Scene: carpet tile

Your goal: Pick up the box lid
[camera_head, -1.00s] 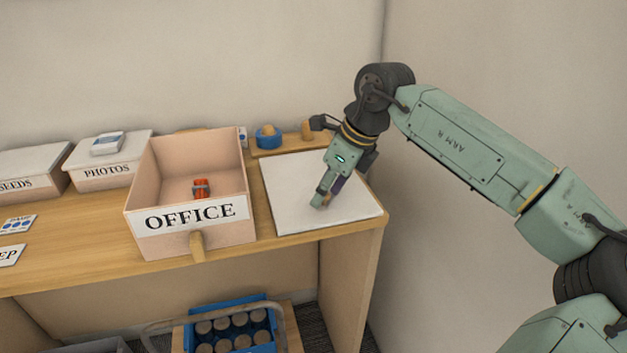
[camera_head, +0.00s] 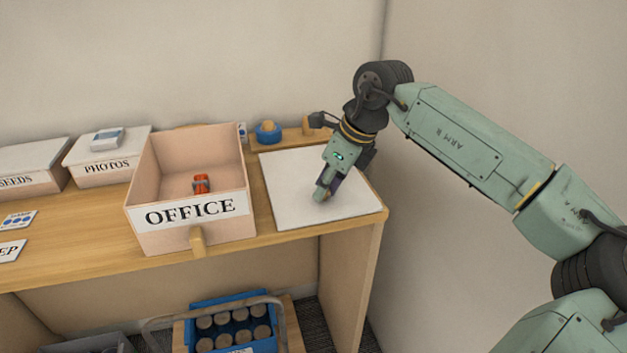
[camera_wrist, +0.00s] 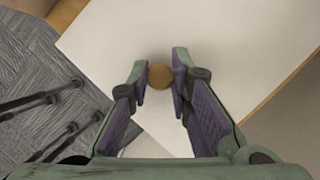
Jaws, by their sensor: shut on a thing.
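The box lid (camera_head: 291,205) is a flat white panel lying on the wooden desk, right of the open OFFICE box (camera_head: 192,213). It also fills much of the wrist view (camera_wrist: 210,45). My gripper (camera_head: 320,194) points down at the lid. In the wrist view my gripper (camera_wrist: 160,78) has its two fingers on either side of a small round brown knob (camera_wrist: 159,76) on the lid, shut on it. In the head view the fingers hide the knob.
The OFFICE box holds a red item (camera_head: 201,183). The PHOTOS box (camera_head: 106,172) and SEEDS box (camera_head: 30,182) stand to the left with lids on. A blue item (camera_head: 268,133) sits behind the lid. The wall is close on the right. A blue crate (camera_head: 232,326) stands below.

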